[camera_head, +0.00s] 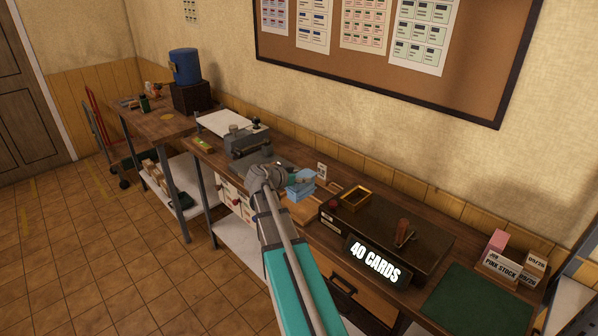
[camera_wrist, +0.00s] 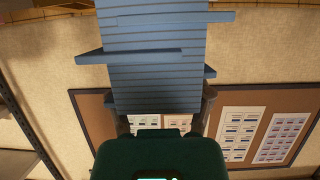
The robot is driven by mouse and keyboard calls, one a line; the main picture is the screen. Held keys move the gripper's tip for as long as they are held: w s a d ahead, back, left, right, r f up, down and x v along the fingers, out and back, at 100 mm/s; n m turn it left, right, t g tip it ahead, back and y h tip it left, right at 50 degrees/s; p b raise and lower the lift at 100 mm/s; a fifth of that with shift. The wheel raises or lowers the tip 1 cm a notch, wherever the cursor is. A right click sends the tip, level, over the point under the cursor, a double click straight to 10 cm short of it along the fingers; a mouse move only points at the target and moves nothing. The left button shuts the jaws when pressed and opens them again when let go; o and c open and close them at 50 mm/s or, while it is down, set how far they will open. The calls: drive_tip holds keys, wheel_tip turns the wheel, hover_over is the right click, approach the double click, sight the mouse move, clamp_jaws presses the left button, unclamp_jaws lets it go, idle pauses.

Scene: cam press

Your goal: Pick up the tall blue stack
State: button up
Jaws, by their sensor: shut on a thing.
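The tall blue stack (camera_head: 301,190) is made of many thin layers and stands near the middle of the bench in the head view. It fills the upper middle of the wrist view (camera_wrist: 155,75), where a few layers jut out to the left and right. My gripper (camera_head: 292,179) is shut on the stack, with one finger on each side in the wrist view (camera_wrist: 163,108). My arm hides part of the bench below it. I cannot tell whether the stack touches the wooden surface under it.
A dark machine (camera_head: 390,240) with a "40 CARDS" sign (camera_head: 375,262) and a wooden frame (camera_head: 355,199) stands right of the stack. A grey press (camera_head: 248,140) stands to the left. A pink stack (camera_head: 497,241) and a green mat (camera_head: 478,305) are at the far right. The wall is close behind.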

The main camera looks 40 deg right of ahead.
drive_tip(key=s+a+r+p, duration=0.2)
drive_tip(key=s+a+r, duration=0.1)
drive_tip(key=s, duration=0.4)
drive_tip(key=shift+s+r+p, duration=0.15)
drive_tip(key=shift+r+p, duration=0.05)
drive_tip(key=shift+p, duration=0.1)
